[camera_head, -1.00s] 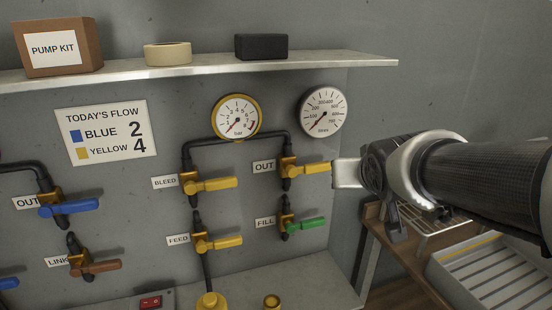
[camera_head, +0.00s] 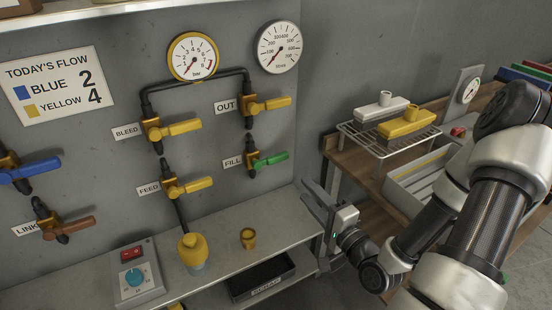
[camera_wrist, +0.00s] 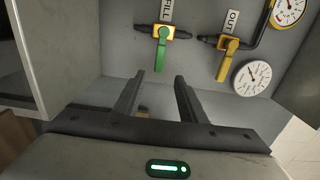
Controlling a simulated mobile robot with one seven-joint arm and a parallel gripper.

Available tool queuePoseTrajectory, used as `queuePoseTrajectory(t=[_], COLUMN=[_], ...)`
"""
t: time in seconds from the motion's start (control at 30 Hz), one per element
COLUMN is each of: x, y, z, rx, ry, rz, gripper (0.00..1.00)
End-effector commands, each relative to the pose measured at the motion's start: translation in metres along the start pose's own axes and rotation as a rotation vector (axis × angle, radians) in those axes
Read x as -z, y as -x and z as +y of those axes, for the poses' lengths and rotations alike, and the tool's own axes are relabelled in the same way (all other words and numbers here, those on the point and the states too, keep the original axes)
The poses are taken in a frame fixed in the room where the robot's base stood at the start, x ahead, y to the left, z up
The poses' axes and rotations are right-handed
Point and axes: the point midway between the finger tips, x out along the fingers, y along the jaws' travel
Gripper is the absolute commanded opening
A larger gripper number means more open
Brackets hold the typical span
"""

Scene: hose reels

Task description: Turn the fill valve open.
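The fill valve has a green lever (camera_head: 270,160) on a brass body, right of its FILL label (camera_head: 232,162). The lever points right, crosswise to its short vertical pipe. In the wrist view the green lever (camera_wrist: 161,56) is ahead of the fingers, with the label above it. My gripper (camera_head: 314,190) is in front of the panel, lower right of the lever and apart from it. In the wrist view my gripper (camera_wrist: 159,77) has its two fingers spread with nothing between them.
The yellow OUT lever (camera_head: 268,104) is directly above the fill valve; yellow BLEED (camera_head: 176,128) and FEED (camera_head: 189,187) levers are left. Below is a shelf (camera_head: 222,266) with a yellow bottle (camera_head: 192,250) and brass cup (camera_head: 248,238). A rack (camera_head: 384,145) stands right.

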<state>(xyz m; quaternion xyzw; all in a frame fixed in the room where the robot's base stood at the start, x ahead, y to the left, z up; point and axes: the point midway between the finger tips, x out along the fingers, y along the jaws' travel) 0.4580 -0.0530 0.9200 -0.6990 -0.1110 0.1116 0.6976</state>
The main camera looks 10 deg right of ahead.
Motion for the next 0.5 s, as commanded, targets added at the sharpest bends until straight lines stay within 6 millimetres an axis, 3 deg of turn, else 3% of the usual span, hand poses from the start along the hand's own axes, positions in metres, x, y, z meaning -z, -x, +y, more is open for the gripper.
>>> queuePoseTrajectory(t=[0.5], x=[0.0], y=[-0.056], z=[0.008], rx=[0.005], ry=[0.004], rz=[-0.001], gripper=[0.38])
